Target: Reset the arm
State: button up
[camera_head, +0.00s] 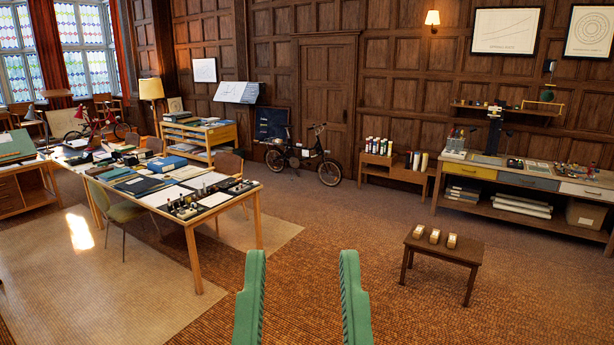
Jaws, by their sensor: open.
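My gripper (303,298) shows at the bottom middle of the head view. Its two green fingers stand apart with a wide gap. Only carpet shows between them, and they hold nothing. The fingers point up in the picture, and the rest of my arm is out of view below the frame.
A long table (192,234) with papers and books stands at the left. A small brown stool (445,253) with several light blocks stands at the right. A workbench (545,217) lines the right wall. A bicycle (305,160) stands by the door. The middle carpet (330,215) is clear.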

notch_tip(320, 180, up, 5)
jog(key=shift+r+p, duration=0.1)
jog(key=shift+p, duration=1.1)
